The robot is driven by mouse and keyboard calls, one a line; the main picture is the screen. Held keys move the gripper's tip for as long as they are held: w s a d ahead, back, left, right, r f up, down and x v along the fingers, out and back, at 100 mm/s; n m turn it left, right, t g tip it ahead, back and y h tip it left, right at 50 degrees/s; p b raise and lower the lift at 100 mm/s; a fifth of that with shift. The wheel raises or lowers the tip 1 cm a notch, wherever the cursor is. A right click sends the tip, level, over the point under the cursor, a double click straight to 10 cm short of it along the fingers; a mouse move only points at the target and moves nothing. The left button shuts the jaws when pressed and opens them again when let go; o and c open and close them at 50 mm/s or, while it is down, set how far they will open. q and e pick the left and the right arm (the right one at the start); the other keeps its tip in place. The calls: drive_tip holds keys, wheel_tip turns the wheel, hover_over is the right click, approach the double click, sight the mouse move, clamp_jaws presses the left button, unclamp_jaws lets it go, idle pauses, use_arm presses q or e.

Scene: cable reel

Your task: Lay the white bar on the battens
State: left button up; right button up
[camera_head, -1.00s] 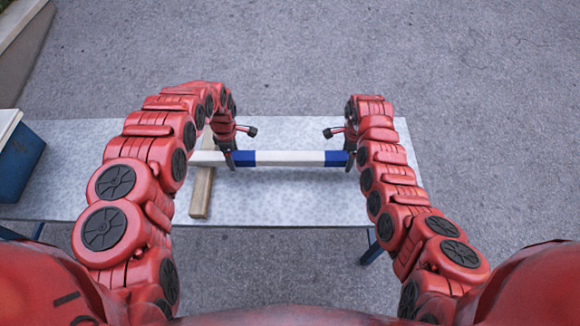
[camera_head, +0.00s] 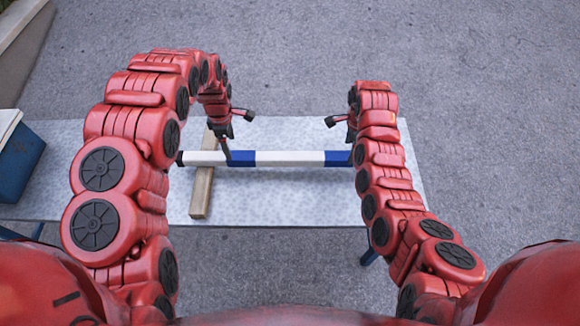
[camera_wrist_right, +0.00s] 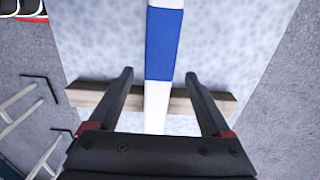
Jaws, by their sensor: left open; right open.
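The white bar (camera_head: 290,158) with blue bands lies across the table and over the left batten (camera_head: 201,190) in the head view. In the right wrist view the bar (camera_wrist_right: 164,45) also crosses over a wooden batten (camera_wrist_right: 92,95). My left gripper (camera_head: 227,152) is open, above the bar near its left blue band. My right gripper (camera_head: 346,128) is open near the right blue band; the wrist view shows its fingers (camera_wrist_right: 158,76) on either side of the bar, with gaps. In the head view, the bar's right end and the second batten are hidden by my right arm.
The grey speckled table (camera_head: 290,202) is clear in front of and behind the bar. A blue bin (camera_head: 20,162) stands at the far left. Open paved ground lies beyond the table.

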wheel_tip(320, 180, up, 7)
idle(0.3)
use_arm(q)
drive_tip(key=shift+r, duration=0.15)
idle(0.4)
